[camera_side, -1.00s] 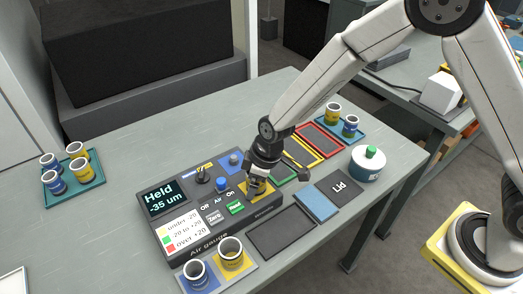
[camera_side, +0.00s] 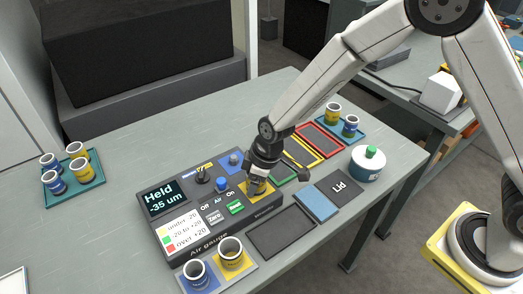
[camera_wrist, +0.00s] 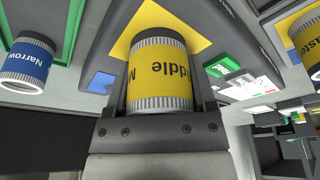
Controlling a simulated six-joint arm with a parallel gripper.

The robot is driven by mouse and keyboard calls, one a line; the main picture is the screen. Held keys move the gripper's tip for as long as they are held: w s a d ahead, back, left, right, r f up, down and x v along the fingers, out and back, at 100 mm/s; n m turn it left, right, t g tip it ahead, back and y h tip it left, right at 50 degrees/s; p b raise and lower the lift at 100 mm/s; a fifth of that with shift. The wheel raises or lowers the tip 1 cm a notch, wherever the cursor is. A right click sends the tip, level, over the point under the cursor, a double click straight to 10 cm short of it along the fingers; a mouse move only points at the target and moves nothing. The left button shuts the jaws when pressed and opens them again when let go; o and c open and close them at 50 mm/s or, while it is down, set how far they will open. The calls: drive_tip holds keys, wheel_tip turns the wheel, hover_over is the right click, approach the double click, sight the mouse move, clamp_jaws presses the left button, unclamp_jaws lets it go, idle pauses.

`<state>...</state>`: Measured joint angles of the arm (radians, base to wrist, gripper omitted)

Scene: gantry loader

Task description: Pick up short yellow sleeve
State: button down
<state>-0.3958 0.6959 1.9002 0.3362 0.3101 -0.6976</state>
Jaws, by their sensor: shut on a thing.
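My gripper (camera_side: 256,188) is down at the yellow pad (camera_side: 243,194) on the air gauge (camera_side: 190,207). In the wrist view its two fingers stand on either side of a short yellow sleeve (camera_wrist: 160,72) with ribbed grey ends, and are shut on it. The yellow pad shows behind the sleeve. In the side view the fingers mostly hide the sleeve; whether it touches the pad is unclear.
The gauge display (camera_side: 163,194) reads "Held -35 um". A blue ring (camera_side: 195,273) and yellow ring (camera_side: 231,254) stand in front. Trays with blue and yellow sleeves stand left (camera_side: 57,205) and back right (camera_side: 357,137). A white round pot (camera_side: 367,168) stands right. The table's left middle is clear.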

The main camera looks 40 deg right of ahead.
drive_tip(key=shift+r, duration=0.2)
drive_tip(key=shift+r, duration=1.4)
drive_tip(key=s+d+r, duration=0.2)
drive_tip(key=s+r, duration=0.3)
drive_tip(key=s, duration=0.1)
drive_tip(key=s+d+r, duration=0.2)
drive_tip(key=s+r, duration=0.2)
drive_tip(key=s, duration=0.3)
drive_tip(key=shift+d+r, duration=0.4)
